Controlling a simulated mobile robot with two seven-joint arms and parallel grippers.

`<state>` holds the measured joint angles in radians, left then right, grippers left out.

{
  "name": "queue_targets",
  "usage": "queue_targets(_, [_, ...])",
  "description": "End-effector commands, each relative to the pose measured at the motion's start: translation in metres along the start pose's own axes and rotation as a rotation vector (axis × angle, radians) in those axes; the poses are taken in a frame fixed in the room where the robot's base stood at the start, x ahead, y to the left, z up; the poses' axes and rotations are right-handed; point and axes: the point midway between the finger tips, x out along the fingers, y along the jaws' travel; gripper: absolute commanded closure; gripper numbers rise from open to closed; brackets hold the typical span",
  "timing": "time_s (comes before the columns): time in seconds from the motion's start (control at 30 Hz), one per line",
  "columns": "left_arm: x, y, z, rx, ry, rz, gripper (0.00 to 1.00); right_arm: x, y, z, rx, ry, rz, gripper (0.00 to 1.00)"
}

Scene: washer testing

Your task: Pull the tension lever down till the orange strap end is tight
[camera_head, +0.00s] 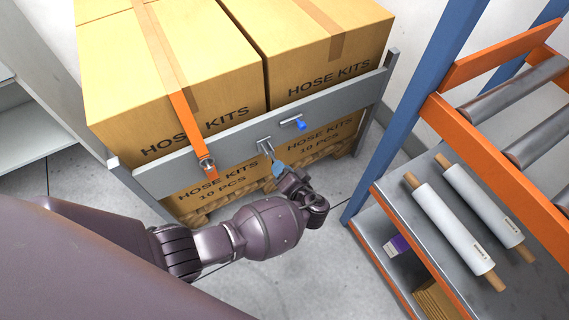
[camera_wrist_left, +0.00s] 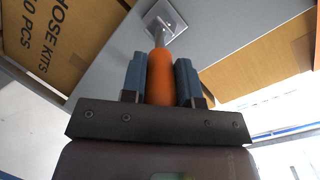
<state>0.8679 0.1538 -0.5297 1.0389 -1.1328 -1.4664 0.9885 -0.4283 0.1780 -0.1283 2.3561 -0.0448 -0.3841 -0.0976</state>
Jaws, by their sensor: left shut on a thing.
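The orange strap (camera_head: 185,117) runs down over the front left carton. Its orange end (camera_head: 209,168) hangs over the grey crossbar at a small metal buckle. To its right, a lever's metal plate (camera_head: 265,146) is fixed to the crossbar; it also shows in the left wrist view (camera_wrist_left: 157,20). My left gripper (camera_head: 279,168) is at this lever, below the plate. In the left wrist view its blue finger pads are shut on the lever's orange handle (camera_wrist_left: 160,78), with a metal rod leading to the plate. In the head view my gripper mostly hides the handle. My right gripper is not in view.
A second lever with a blue handle (camera_head: 300,125) sits on the crossbar (camera_head: 230,128) just right of the held one. Cartons (camera_head: 190,60) stand behind on a pallet. A blue and orange rack (camera_head: 420,75) with rollers and white rolls is at the right.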

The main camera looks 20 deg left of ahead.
Motion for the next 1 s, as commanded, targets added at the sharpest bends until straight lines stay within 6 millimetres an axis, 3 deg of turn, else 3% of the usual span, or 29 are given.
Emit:
queue_targets(0.03, [0.0003, 0.0077, 0.0102, 0.010, 0.003, -0.012, 1.00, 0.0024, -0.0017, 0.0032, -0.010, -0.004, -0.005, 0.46])
queue_targets(0.2, [0.0010, 0.0092, 0.0094, 0.006, 0.037, -0.062, 1.00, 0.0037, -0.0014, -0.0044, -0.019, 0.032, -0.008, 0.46])
queue_targets(0.77, [0.0021, 0.0079, 0.0071, 0.003, 0.059, -0.093, 1.00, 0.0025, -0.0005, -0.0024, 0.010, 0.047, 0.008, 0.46])
queue_targets(0.8, [0.0022, 0.0079, 0.0072, 0.003, 0.059, -0.093, 0.70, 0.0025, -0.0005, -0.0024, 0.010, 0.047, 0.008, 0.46])
queue_targets(0.87, [0.0022, 0.0078, 0.0072, 0.003, 0.059, -0.093, 0.61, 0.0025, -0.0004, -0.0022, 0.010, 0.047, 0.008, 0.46])
queue_targets(1.0, [0.0018, 0.0078, 0.0065, 0.002, 0.059, -0.092, 0.61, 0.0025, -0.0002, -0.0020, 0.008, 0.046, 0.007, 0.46])
